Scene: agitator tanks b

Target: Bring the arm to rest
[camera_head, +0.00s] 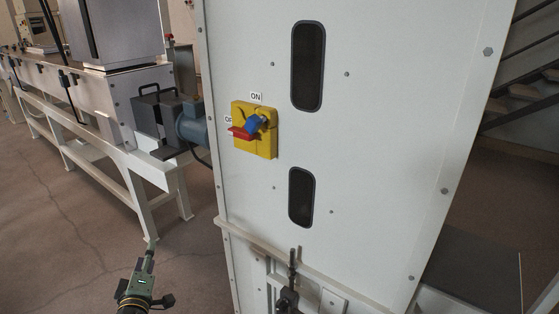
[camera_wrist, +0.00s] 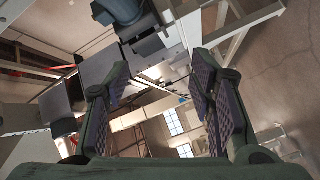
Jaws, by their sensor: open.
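My gripper (camera_head: 149,258) shows small at the bottom left of the head view, below and to the left of the switch and apart from the white cabinet. In the wrist view my gripper (camera_wrist: 160,68) has its two ridged finger pads spread wide, with nothing between them. My arm runs out of the bottom of the head view, so most of it is hidden. The yellow switch box (camera_head: 266,142) is on the cabinet front, with a red handle (camera_head: 242,132) towards the partly hidden OFF label and a blue part (camera_head: 256,123) below the ON label.
The tall white cabinet (camera_head: 385,165) fills the middle of the head view. A blue-grey motor (camera_head: 192,124) juts out on its left beside a white-legged frame (camera_head: 133,185). Open brown floor (camera_head: 60,245) lies at lower left. Stairs (camera_head: 525,75) stand at right.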

